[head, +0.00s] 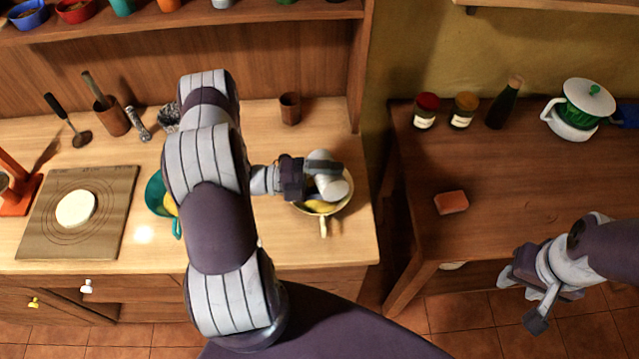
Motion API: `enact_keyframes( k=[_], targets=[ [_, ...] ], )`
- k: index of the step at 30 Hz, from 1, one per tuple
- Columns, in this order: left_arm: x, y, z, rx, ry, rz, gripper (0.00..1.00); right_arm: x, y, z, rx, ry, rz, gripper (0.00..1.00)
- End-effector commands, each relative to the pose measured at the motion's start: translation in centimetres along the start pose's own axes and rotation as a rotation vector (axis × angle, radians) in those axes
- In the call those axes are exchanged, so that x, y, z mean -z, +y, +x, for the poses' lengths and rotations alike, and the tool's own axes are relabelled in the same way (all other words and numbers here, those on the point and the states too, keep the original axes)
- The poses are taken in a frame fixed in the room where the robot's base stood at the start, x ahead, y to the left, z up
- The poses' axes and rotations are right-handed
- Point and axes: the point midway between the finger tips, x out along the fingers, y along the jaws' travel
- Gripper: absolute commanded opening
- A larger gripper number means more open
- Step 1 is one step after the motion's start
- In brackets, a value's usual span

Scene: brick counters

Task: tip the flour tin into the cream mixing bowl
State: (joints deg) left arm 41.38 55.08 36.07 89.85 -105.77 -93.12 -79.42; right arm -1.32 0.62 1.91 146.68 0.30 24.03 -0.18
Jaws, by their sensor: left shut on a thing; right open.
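My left gripper (325,168) is shut on the flour tin (334,187), a pale grey-white cylinder. The tin is held tilted over the cream mixing bowl (344,206), with its lower end toward the front right. The bowl stands near the right end of the light counter, its handle-like part toward the front. Something yellow shows inside it. The gripper and tin hide the back of the bowl; I cannot tell whether flour is coming out. My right gripper (521,298) is open and empty, in front of the dark table at the lower right.
A teal vessel (154,192) is partly behind my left arm. A board (110,222) with a white round, and a brown cup (290,108), share the counter. The dark table (480,165) holds jars, a bottle, a red block (451,203) and a green-white pot (585,105). A gap separates both surfaces.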

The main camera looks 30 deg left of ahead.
Motion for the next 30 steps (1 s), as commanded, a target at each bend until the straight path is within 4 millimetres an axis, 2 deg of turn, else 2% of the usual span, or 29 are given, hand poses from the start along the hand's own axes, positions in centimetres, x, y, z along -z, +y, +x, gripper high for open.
enact_keyframes(
  k=[14,17,20,22,26,30],
  targets=[
    [-0.1,0.1,0.0,-0.009,0.0,0.023,0.26,0.0,0.0,0.2,0.0,0.0,0.0,0.43],
    [-0.3,0.6,0.0,-0.049,-0.002,0.12,0.26,-0.2,0.0,1.8,0.0,0.0,0.0,0.43],
    [0.1,2.1,0.2,-0.096,-0.011,0.234,0.26,-0.5,0.0,3.7,0.0,0.0,0.0,0.43],
    [0.6,2.8,0.3,-0.137,-0.01,0.33,0.26,-0.4,0.0,3.2,0.0,-0.001,0.0,0.43],
    [0.3,3.5,0.2,-0.215,-0.009,0.519,0.26,-0.3,0.0,3.0,0.0,0.0,0.0,0.43],
    [-0.3,5.1,-0.1,-0.338,-0.016,0.81,0.26,-0.4,0.0,3.3,0.0,0.0,0.0,0.43]
  ],
)
